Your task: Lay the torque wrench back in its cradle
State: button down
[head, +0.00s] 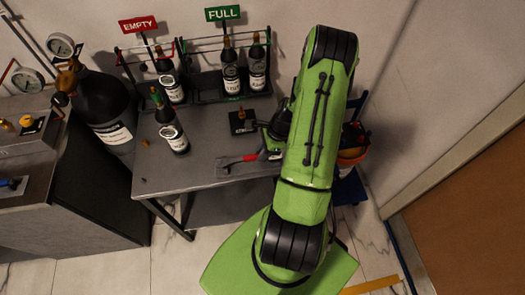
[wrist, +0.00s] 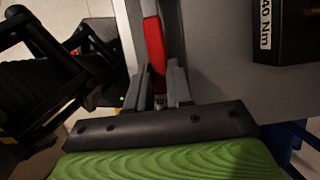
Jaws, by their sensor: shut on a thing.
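The torque wrench shows a red grip (head: 250,158) in the head view, low over the right part of the bench top. The grip (wrist: 154,45) also runs between my fingers in the wrist view. My gripper (wrist: 158,82) is shut on this red part. In the head view my gripper (head: 272,148) is partly hidden beside my green arm. A small grey piece (head: 222,170) lies at the left end of the wrench, near the bench's front edge. I cannot tell whether it is the cradle or part of the wrench.
A black block marked 40 Nm (wrist: 282,28) stands beside the wrench; it also shows in the head view (head: 241,121). A lone bottle (head: 171,132) stands to the left on the bench. Bottle racks under EMPTY (head: 138,23) and FULL (head: 222,13) signs line the back.

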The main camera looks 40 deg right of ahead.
jog(key=shift+f+b, duration=0.3)
jog(key=shift+f, duration=0.1)
jog(key=c, duration=0.9)
grip_release()
jog(key=shift+c, duration=0.2)
jog(key=p+v, duration=0.2)
jog(key=v, duration=1.3)
jog(key=shift+r+p, duration=0.3)
jog(key=shift+r, duration=0.1)
